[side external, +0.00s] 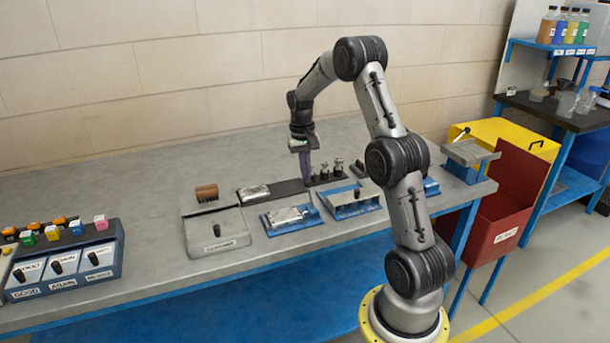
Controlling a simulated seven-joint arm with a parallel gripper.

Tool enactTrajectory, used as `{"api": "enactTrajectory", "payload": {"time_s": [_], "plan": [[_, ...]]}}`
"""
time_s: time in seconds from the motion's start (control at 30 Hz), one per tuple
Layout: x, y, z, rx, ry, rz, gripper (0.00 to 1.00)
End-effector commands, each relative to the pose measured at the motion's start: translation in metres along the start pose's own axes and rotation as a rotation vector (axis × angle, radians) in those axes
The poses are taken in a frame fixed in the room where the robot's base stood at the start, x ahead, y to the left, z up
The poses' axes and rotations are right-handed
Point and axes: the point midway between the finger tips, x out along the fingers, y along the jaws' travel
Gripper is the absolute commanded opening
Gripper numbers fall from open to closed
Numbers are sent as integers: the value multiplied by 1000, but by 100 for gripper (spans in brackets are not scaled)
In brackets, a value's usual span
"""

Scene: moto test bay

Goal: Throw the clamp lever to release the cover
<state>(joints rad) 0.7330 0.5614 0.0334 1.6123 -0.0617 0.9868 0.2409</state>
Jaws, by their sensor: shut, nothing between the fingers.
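My gripper (306,181) points straight down over the middle of the bench, with its purple fingers shut and empty. Its tips are close to a dark strip, just left of several small dark-topped parts; I cannot tell whether they touch anything. A blue fixture with a grey plate (290,217) lies in front of the gripper. A second blue-and-grey fixture (350,203) with a dark knob stands to its right. A thin lever (461,135) with a dark end rises from a grey-topped fixture (470,153) at the bench's right end. I cannot tell which part is the task's clamp lever or cover.
A grey box with a dark knob (217,232) and a brown brush (206,192) stand left of the gripper. A red bin (516,195) stands off the right end. The back bench is largely clear.

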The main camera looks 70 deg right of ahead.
Motion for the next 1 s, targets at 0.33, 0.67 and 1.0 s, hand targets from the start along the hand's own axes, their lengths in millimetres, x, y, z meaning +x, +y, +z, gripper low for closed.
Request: {"api": "enactTrajectory", "payload": {"time_s": [0.33,0.67,1.0], "plan": [[-4,1,7,4,66,-10,0],[-12,4,26,13,254,-40,0],[-17,9,57,17,332,-52,0]]}}
